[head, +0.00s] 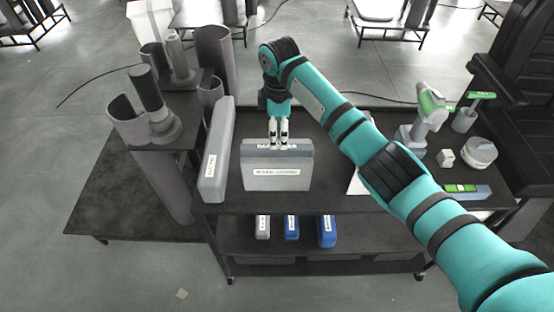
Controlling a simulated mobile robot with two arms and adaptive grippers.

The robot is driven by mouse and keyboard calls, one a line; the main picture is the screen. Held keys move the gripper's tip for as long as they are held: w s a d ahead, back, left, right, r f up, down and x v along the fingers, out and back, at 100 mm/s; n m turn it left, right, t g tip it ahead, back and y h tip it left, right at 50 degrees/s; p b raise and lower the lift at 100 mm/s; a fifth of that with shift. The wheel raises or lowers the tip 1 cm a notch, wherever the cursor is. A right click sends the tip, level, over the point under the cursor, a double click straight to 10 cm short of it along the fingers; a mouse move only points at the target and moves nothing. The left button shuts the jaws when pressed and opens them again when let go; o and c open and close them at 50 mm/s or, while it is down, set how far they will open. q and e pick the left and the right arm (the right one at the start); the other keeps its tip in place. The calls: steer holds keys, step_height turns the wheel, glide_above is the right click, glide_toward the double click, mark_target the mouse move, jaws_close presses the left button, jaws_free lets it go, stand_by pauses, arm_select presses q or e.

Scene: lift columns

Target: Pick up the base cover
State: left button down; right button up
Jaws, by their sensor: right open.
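A grey, flat panel (277,181) with a white label, which seems to read as the base cover, stands upright on the black cart's top. A second lettered edge shows just behind or on top of it, partly hidden by my right gripper. My right gripper (278,146) points straight down at that top edge, with its fingers apart. I cannot tell whether the fingers touch or straddle the edge. My left gripper is not in view.
Another grey labelled cover (215,155) stands left of the panel. The black cart (330,203) holds a green-and-white tool (428,107), a round grey part (480,150) and a level (462,190) at right. Blue and grey boxes (291,227) sit on its lower shelf. Grey tubes (213,55) stand at left.

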mark_target(277, 162)
steer(key=f+p, duration=0.1)
steer(key=f, duration=0.1)
steer(key=f+p, duration=0.1)
steer(key=f, duration=0.1)
steer(key=shift+s+a+f, duration=0.1)
steer(key=shift+a+f, duration=0.1)
steer(key=shift+f, duration=0.4)
steer(key=shift+c, duration=0.3)
jaws_close()
steer(key=shift+r, duration=0.1)
